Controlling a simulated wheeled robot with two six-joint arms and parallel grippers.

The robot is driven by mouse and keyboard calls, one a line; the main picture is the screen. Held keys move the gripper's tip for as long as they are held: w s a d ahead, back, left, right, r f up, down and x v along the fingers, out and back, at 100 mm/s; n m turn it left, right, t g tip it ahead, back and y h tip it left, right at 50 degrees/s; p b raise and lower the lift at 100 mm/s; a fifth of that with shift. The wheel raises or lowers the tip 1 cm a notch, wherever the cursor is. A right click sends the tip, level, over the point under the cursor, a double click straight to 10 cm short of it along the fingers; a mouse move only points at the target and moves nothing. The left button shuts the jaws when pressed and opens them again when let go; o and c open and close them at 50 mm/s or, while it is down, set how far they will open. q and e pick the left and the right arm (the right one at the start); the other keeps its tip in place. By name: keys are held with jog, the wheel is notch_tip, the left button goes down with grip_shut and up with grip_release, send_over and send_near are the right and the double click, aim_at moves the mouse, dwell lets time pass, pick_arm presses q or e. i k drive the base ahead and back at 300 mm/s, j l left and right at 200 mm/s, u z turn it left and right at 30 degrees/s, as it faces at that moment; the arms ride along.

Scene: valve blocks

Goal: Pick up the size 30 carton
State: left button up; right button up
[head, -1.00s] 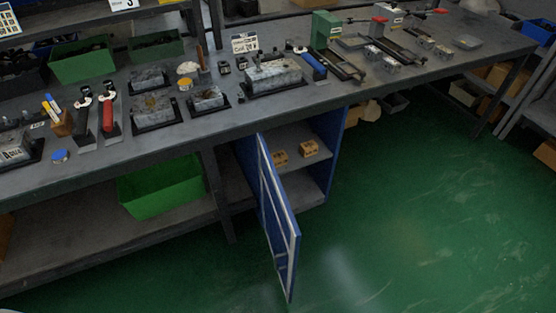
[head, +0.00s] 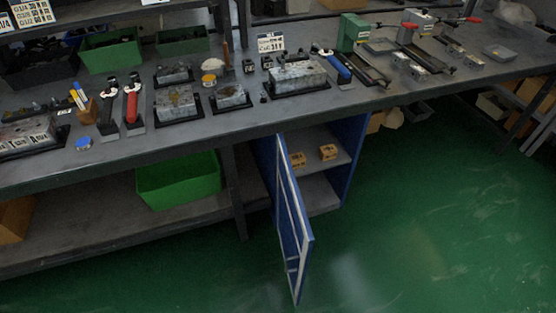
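Two small tan cartons sit on the upper shelf inside the open blue cabinet under the bench. The left carton (head: 297,159) is close to the open door, and the right carton (head: 328,152) is deeper to the right. Both have dark markings too small to read, so I cannot tell which is size 30. The blue cabinet door (head: 292,220) stands open toward me, left of the cartons. Neither of my grippers is in view.
The workbench (head: 215,128) above holds several metal blocks, tools and clamps. A green bin (head: 178,181) stands on the lower shelf left of the cabinet. The green floor (head: 430,220) is clear in front and to the right.

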aim_at(298, 160)
jog(key=i+l+u, duration=0.2)
jog(key=l, duration=0.2)
jog(key=l+u, duration=0.2)
jog(key=l, duration=0.2)
jog(key=i+l+u, duration=0.2)
jog(key=l, duration=0.25)
jog(key=l+u, duration=0.15)
jog(key=l, duration=0.3)
